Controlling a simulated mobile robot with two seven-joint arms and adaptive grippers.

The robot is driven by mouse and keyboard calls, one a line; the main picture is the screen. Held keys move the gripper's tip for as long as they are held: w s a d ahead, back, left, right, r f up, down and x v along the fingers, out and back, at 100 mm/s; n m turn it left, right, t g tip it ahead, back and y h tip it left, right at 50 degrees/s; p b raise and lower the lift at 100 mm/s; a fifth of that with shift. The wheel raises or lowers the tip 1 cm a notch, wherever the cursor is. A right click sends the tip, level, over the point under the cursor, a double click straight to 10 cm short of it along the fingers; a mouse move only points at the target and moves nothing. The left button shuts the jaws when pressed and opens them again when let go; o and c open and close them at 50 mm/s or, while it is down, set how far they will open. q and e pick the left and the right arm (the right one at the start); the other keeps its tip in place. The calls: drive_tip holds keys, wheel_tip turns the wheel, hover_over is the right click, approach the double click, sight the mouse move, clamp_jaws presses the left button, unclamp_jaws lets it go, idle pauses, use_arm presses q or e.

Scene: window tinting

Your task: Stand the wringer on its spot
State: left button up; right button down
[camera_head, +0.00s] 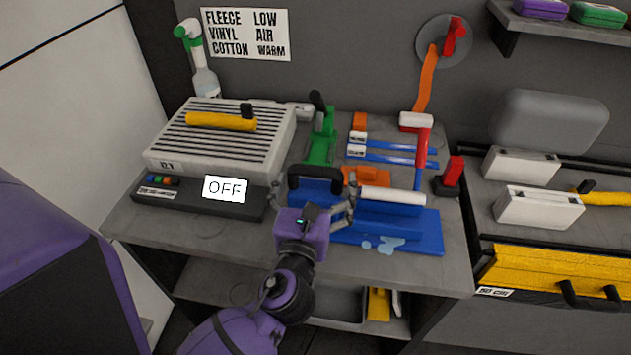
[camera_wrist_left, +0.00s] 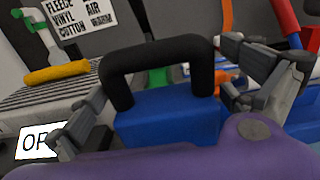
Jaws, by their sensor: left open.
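What looks like the wringer is a blue body with a black loop handle (camera_head: 315,177), a white roller (camera_head: 392,195) and an upright red lever (camera_head: 421,155). It stands upright on a blue base plate (camera_head: 425,240) near the front of the grey workbench. In the left wrist view, the black handle (camera_wrist_left: 158,62) arches over a blue block (camera_wrist_left: 167,118). My left gripper (camera_head: 314,192) is open, its fingers spread on either side of the handle. Contact with the handle cannot be made out. My right gripper is not in view.
A grey slatted box (camera_head: 225,140) and an OFF display (camera_head: 225,188) are at left. Green (camera_head: 320,145) and blue-bladed tools (camera_head: 390,155) lie behind. A red-handled tool (camera_head: 449,175) stands at right. Water (camera_head: 384,244) wets the base plate's front. The bench's front-left strip is clear.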

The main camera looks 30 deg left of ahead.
use_arm(q)
drive_tip(key=shift+s, duration=0.1)
drive_tip(key=b+v, duration=0.2)
drive_tip(key=v, duration=1)
drive_tip(key=shift+b, duration=0.3)
